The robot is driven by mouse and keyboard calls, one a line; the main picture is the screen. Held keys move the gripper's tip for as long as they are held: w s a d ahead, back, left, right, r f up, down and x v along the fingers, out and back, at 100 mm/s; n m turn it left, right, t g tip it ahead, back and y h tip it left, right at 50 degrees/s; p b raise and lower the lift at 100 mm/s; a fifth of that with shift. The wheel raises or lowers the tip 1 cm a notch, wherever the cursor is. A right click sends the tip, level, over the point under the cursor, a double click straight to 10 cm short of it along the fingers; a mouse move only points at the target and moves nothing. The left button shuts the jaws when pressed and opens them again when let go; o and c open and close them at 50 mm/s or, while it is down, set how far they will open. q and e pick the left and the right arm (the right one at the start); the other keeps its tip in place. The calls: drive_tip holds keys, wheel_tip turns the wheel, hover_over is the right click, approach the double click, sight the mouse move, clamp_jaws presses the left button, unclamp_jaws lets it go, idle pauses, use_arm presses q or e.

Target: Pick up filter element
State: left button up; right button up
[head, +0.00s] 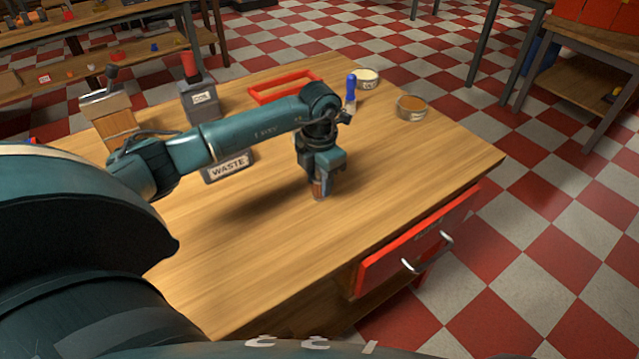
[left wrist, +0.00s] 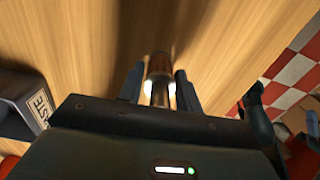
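A small cylinder with a brown end, which looks like the filter element, stands between the fingers of my left gripper (head: 321,190) in the head view, low over the table. In the left wrist view, its reddish-brown end (left wrist: 160,66) and a shiny, pale body show between the two dark fingers of my left gripper (left wrist: 160,84). The fingers lie close along both sides of it. I cannot tell whether they touch it or whether it rests on the table. My right gripper is not in view.
On the wooden table (head: 420,170) are a grey WASTE bin (head: 229,167), a red frame tray (head: 285,86), a blue-handled tool (head: 351,90), two round tubs (head: 411,106), a grey box (head: 201,100) and a wooden block (head: 108,118). A red drawer (head: 415,240) is at the front. The table's right part is clear.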

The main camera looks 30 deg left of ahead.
use_arm(q)
drive_tip(key=c, duration=0.5)
